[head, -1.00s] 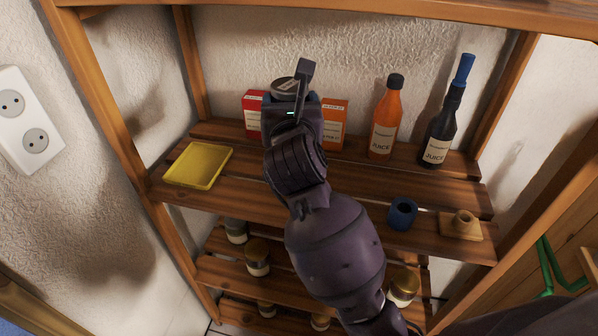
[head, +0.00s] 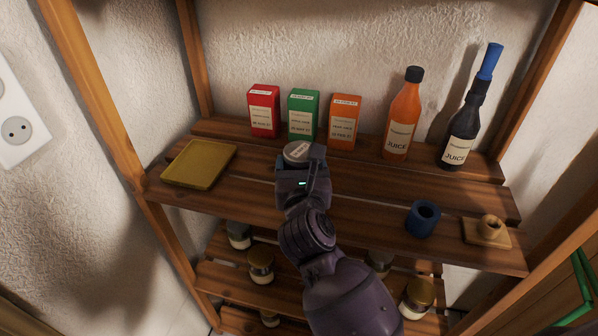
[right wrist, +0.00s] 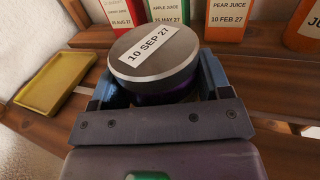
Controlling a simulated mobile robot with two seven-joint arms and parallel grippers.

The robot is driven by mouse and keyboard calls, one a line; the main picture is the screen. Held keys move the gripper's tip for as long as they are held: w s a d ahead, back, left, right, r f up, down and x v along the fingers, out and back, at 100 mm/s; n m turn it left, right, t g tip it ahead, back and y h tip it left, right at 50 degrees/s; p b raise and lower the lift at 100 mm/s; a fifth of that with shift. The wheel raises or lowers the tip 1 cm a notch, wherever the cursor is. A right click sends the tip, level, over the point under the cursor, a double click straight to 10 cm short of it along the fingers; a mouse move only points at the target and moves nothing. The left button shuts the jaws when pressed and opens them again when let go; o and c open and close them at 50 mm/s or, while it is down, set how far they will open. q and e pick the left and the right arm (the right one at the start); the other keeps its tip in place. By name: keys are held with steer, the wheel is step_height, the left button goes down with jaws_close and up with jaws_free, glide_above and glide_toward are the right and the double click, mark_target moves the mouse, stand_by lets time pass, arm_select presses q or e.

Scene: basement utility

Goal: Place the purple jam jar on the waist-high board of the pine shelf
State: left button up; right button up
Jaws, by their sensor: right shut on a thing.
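The purple jam jar (right wrist: 160,62) has a grey lid with a white label reading 10 SEP 27. In the head view only its lid (head: 297,151) shows clearly; my gripper hides most of its body. My right gripper (head: 303,170) is shut on the jar, one finger on each side. It holds the jar upright over the middle of the pine shelf's board (head: 370,195), in front of the cartons. I cannot tell whether the jar's base touches the board. My left gripper is not in view.
Red (head: 264,110), green (head: 303,115) and orange (head: 344,121) cartons, an orange juice bottle (head: 403,115) and a dark bottle (head: 462,125) stand behind. A yellow tray (head: 199,164) lies left. A blue cup (head: 422,218) and wooden holder (head: 487,231) stand right. Jars stand on lower boards.

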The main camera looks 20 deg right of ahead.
steer(key=shift+f, duration=0.6)
steer(key=shift+f, duration=0.15)
steer(key=o, duration=1.2)
steer(key=shift+r, duration=0.25)
steer(key=v, duration=1.2)
steer(key=shift+f, duration=0.1)
